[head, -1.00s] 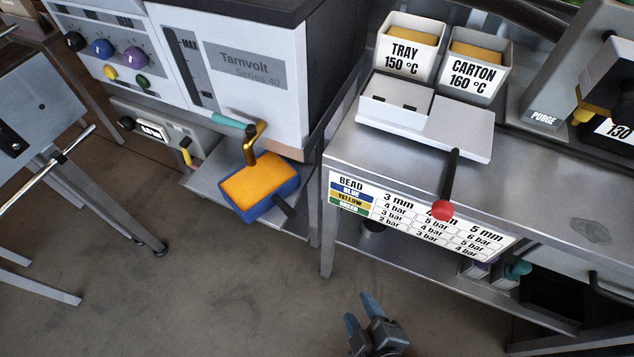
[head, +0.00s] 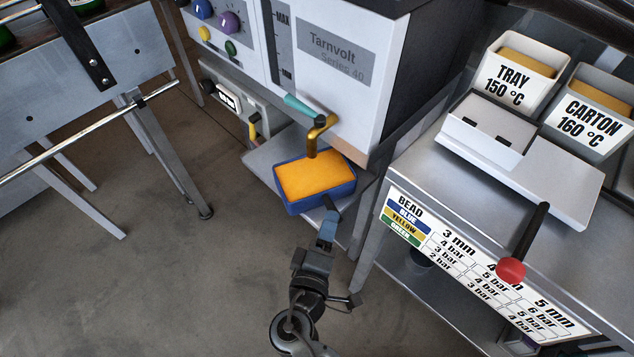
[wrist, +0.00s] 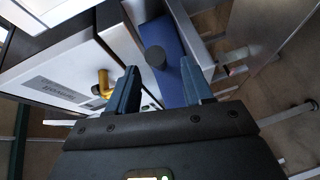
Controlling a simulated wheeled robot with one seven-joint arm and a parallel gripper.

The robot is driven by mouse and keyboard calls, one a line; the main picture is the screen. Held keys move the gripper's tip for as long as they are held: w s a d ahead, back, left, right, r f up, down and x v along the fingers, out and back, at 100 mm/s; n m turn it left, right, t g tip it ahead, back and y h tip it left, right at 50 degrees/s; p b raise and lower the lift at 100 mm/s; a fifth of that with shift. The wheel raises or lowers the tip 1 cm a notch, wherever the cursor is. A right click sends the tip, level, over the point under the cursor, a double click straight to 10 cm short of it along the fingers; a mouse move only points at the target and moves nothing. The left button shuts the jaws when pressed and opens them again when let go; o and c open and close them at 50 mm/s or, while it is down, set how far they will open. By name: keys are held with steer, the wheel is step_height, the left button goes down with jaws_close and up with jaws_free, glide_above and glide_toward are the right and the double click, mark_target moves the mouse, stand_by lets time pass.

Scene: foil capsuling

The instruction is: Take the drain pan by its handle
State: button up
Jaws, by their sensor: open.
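The drain pan (head: 290,202) is a blue rectangular pan filled with orange material. It sits on a metal shelf under the brass tap, with its short dark handle (head: 331,204) pointing toward me. In the wrist view, the pan's blue wall (wrist: 178,45) faces the camera and the handle's dark round end (wrist: 155,57) shows between my fingers. My gripper (head: 328,228) is open and empty at the near end of the handle. The fingers (wrist: 160,78) stand on either side of the handle's line. I cannot tell whether they touch it.
The brass tap (head: 318,133) with a teal lever hangs over the pan from the white Tarnvolt machine (head: 330,75). A steel bench (head: 402,173) with a bead chart stands close on the right. The floor (head: 200,280) at left is clear.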

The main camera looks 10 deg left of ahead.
mark_target(321, 193)
steer(key=shift+p+x, duration=0.35)
steer(key=shift+x, duration=2)
steer(key=shift+d+r, duration=0.1)
steer(key=shift+d, duration=0.05)
steer(key=shift+c, duration=0.5)
jaws_close()
